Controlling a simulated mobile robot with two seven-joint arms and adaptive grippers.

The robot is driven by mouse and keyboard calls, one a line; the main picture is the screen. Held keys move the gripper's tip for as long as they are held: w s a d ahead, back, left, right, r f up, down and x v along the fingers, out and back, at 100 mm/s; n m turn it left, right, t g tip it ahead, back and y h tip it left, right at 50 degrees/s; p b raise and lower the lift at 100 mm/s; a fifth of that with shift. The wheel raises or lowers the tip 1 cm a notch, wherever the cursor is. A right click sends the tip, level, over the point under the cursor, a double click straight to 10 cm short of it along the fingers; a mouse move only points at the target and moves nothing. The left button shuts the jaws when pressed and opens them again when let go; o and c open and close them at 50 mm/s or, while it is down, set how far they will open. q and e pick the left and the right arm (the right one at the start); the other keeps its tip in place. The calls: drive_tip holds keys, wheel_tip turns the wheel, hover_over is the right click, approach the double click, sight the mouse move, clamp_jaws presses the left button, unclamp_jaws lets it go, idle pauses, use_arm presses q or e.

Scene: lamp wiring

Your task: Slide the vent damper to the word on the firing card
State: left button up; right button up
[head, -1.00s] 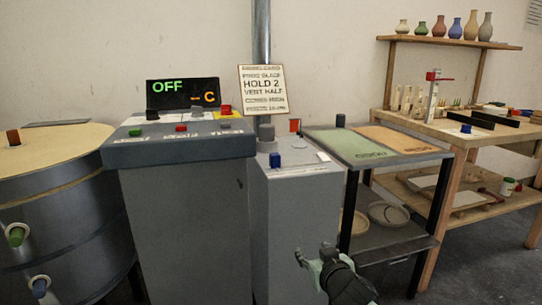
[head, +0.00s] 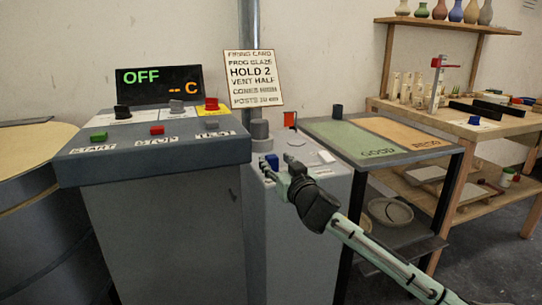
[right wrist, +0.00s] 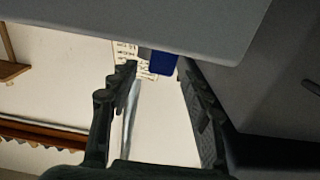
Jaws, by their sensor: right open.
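The firing card (head: 253,78) stands above the consoles and reads "HOLD 2" and "VENT HALF" among other lines. A blue knob (head: 272,161), which looks like the vent damper's handle, sits on top of the narrow grey pedestal (head: 335,180). My right gripper (head: 288,174) is open and empty, just in front of and slightly right of the blue knob. The damper's scale words are too small to read. My left gripper is out of view.
A control console (head: 155,160) with buttons and a display (head: 159,87) reading "OFF" stands left of the pedestal. A red-orange piece (head: 290,119) and a grey cylinder (head: 260,129) stand behind the blue knob. A table with green and orange panels (head: 345,138) is to the right.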

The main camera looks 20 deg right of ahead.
sight(274, 159)
drive_tip(key=shift+w, duration=1.95)
clamp_jaws()
